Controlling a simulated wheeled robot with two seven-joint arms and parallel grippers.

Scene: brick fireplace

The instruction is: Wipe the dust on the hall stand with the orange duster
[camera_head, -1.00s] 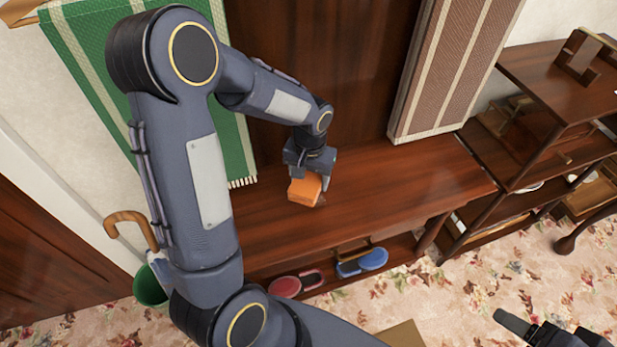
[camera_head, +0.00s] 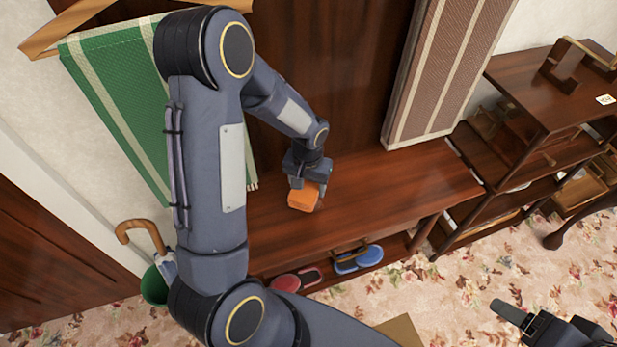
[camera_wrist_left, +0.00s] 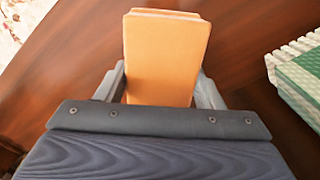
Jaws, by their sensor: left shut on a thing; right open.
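The hall stand (camera_head: 400,185) is a dark reddish wooden bench top with a lower shelf. The orange duster (camera_head: 303,197) is a small block at its surface, left of the middle. My left gripper (camera_head: 308,183) is shut on the duster, with the fingers on either side of it. The duster also fills the middle of the left wrist view (camera_wrist_left: 165,55), above the wood. I cannot tell whether it touches the top. No dust shows clearly on the visible wood. My right gripper (camera_head: 512,314) is at the lower right, above the carpet, open and empty.
A green striped cloth (camera_head: 125,100) hangs at the left and a brown striped one (camera_head: 435,75) at the back. Red (camera_head: 286,283) and blue slippers (camera_head: 370,256) lie on the lower shelf. An umbrella handle (camera_head: 140,232) rises from a green bin (camera_head: 153,288). A shelf unit (camera_head: 530,90) stands right.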

